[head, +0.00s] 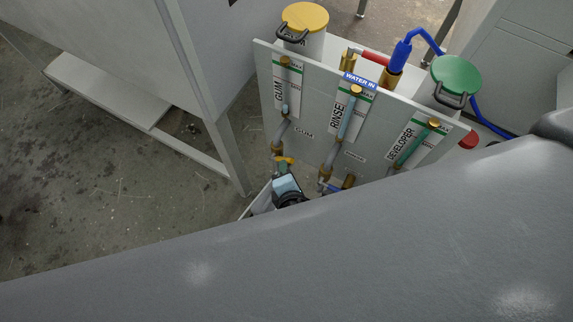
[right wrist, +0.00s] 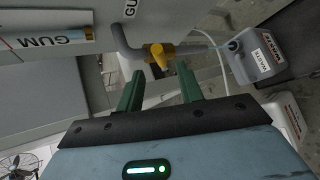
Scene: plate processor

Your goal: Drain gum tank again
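The gum tank, with its yellow lid (head: 305,15), stands behind the grey panel at its left end. The GUM label and sight tube (head: 286,88) are on the panel front, and the label also shows in the right wrist view (right wrist: 40,42). The gum drain valve has a yellow handle (head: 285,159), seen closer in the right wrist view (right wrist: 160,54). My right gripper (right wrist: 157,75) is open. Its two green fingers point at the valve, with the handle just beyond and between their tips; no contact is visible. My left gripper is not in view.
Rinse gauge (head: 345,115) and developer gauge (head: 413,144) stand right of the gum gauge. The developer tank has a green lid (head: 456,76). A grey labelled canister (right wrist: 254,62) stands beyond my right gripper. A metal frame leg (head: 228,155) is close left.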

